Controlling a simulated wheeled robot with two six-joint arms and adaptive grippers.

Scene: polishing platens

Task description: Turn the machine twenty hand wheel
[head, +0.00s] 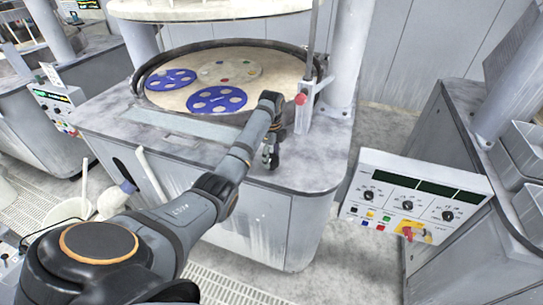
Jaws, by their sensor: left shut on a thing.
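The polishing machine (100,127) stands in the middle, with a round platen (165,99) on its grey top. My left arm reaches in from the lower left. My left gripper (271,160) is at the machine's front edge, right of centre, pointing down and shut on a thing. That thing is small and mostly hidden by the fingers and the wrist; I take it for the hand wheel, but its shape is not clear. My right gripper is not in view.
Blue perforated discs (217,100) lie on the platen. A slim post with a red knob (301,99) rises close to my left wrist. A control panel (410,200) with dials stands at the right. A white bucket (68,212) is at the lower left. Floor shows between machine and panel.

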